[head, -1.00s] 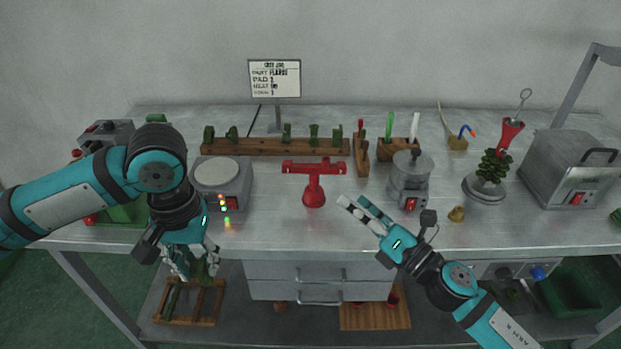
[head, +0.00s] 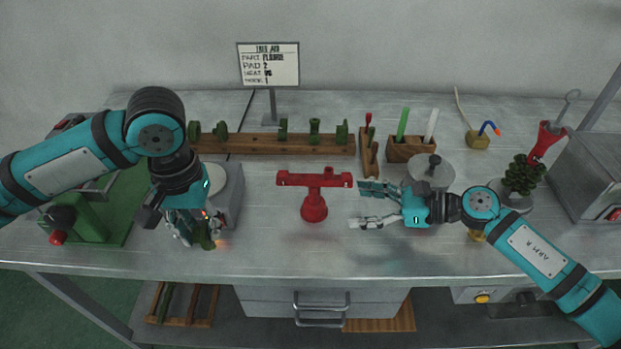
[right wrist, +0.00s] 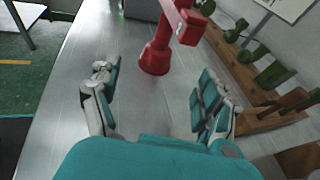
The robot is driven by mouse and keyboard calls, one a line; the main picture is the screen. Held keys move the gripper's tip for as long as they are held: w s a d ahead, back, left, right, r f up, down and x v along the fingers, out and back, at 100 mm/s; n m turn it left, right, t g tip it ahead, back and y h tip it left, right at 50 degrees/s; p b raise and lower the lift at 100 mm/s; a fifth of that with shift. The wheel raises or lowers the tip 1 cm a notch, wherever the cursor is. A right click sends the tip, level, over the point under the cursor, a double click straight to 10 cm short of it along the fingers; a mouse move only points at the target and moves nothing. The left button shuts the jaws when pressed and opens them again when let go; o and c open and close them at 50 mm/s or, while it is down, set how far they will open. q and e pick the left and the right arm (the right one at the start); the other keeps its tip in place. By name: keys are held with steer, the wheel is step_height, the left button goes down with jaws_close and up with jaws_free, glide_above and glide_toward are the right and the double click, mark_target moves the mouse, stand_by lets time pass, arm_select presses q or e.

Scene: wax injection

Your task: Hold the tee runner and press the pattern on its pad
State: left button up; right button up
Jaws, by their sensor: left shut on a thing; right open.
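The red tee runner (head: 314,200) stands upright on the table, its crossbar on top; in the right wrist view its post (right wrist: 157,55) rises ahead of the fingers. My right gripper (head: 364,205) is open just right of the tee runner, a finger on either side of its line, not touching it. In the right wrist view the right gripper (right wrist: 158,95) is empty. My left gripper (head: 195,238) is shut on a dark green pattern (head: 206,236), held low near the hot plate, left of the tee runner. The pattern is partly hidden by the fingers.
A round-topped hot plate (head: 228,185) stands behind my left gripper. A wooden rack (head: 260,144) with several green patterns runs along the back. A grey pot (head: 432,172) is behind my right gripper. A sign (head: 268,64) stands at the back. Table front is clear.

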mark_target(324, 204)
arm_select(q)
steer(key=shift+s+r, duration=0.1)
steer(key=shift+r, duration=0.15)
arm_select(e)
steer(key=shift+a, duration=0.65)
steer(key=x, duration=0.7)
steer(key=shift+w+f, duration=0.1)
steer(key=shift+f, duration=0.1)
arm_select(q)
steer(key=shift+f, duration=0.2)
arm_select(e)
steer(key=shift+x, duration=0.75)
steer(key=c, duration=1)
steer(key=shift+o, duration=0.2)
